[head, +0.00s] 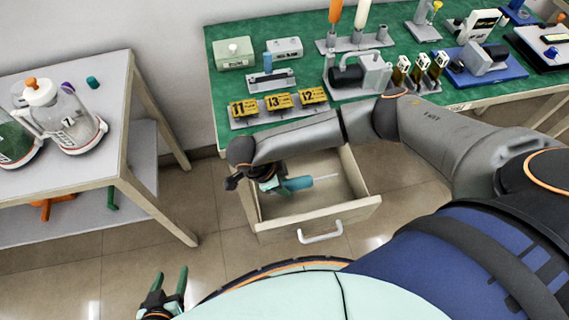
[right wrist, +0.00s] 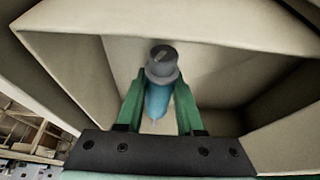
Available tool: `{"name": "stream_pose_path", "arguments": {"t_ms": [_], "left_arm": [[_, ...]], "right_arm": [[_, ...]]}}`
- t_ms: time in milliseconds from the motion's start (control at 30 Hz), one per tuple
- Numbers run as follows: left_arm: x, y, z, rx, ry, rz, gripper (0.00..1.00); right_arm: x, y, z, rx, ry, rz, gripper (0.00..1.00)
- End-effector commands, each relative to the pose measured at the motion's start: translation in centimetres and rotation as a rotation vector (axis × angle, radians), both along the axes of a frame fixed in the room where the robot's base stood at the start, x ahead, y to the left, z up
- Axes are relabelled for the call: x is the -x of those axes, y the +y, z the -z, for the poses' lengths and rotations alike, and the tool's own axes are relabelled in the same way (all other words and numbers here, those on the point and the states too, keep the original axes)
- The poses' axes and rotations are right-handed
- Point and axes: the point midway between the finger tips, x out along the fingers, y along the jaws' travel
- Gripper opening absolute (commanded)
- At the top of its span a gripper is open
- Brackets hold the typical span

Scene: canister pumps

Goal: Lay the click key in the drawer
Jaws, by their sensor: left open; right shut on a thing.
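The click key (head: 298,184) has a teal handle and a thin pale shaft that points right in the head view. My right gripper (head: 272,184) is shut on its handle and holds it over the open drawer (head: 345,210). In the right wrist view the key's grey end cap (right wrist: 162,64) and teal handle sit between the green fingers (right wrist: 157,98), with drawer walls around them. I cannot tell whether the key touches the drawer floor. My left gripper (head: 166,290) is open and empty at the bottom of the head view, left of the drawer.
The drawer's front has a white handle (head: 320,232). Above it, the green-topped bench (head: 300,128) carries yellow numbered blocks (head: 278,101) and several devices. A side table (head: 110,95) with canister pumps (head: 68,120) stands at left. The drawer's visible floor looks clear.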

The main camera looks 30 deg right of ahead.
Motion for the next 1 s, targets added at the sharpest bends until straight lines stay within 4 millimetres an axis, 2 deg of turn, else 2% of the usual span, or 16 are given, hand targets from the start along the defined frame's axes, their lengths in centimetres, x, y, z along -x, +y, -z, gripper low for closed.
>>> {"name": "stream_pose_path", "arguments": {"t_ms": [267,300,600,867,1000], "left_arm": [[0.0,0.0,0.1,0.000,0.000,0.000,0.61],[0.0,0.0,0.1,0.000,0.000,0.000,0.61],[0.0,0.0,0.1,0.000,-0.001,0.000,0.61],[0.0,0.0,0.1,0.000,-0.001,0.000,0.61],[0.0,0.0,0.1,0.000,-0.001,0.000,0.61]], "right_arm": [[0.0,0.0,0.1,-0.001,0.000,0.000,0.00],[0.0,0.0,0.1,-0.001,0.000,0.000,0.37],[0.0,0.0,0.1,-0.001,0.000,0.000,0.71],[0.0,0.0,0.1,-0.001,0.000,0.000,0.71],[-0.2,0.5,-0.9,-0.004,-0.001,-0.001,0.71]]}}
